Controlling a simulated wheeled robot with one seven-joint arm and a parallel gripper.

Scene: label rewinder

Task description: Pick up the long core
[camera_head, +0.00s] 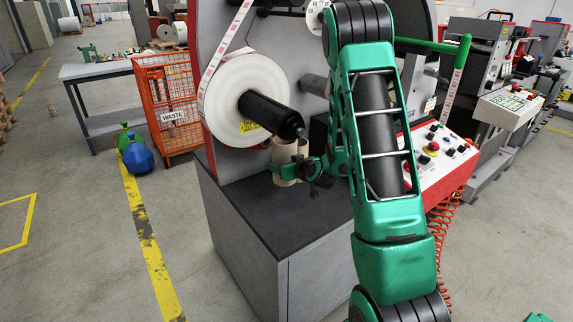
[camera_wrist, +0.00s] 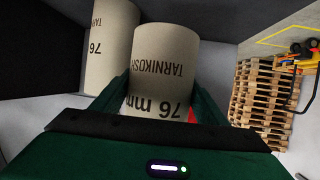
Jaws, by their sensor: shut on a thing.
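My gripper (camera_head: 285,171) is shut on a tan cardboard core. In the wrist view this core (camera_wrist: 165,62) sits between the two green fingers and carries the print "TARNIKOSY" and "76 mm". A second, similar core (camera_wrist: 108,38) stands close behind it on the left, partly hidden by it. In the head view a core (camera_head: 290,149) shows at the gripper, upright above the dark cabinet top (camera_head: 250,213), below the black spindle. I cannot tell from these views which core is longer, or whether the held one touches the cabinet top.
A black spindle (camera_head: 272,114) with a white label roll (camera_head: 226,90) juts out just above the gripper. A red control panel (camera_head: 440,152) lies to the right. An orange waste cage (camera_head: 166,105) stands left. The front of the cabinet top is clear. Stacked pallets (camera_wrist: 264,105) show beyond.

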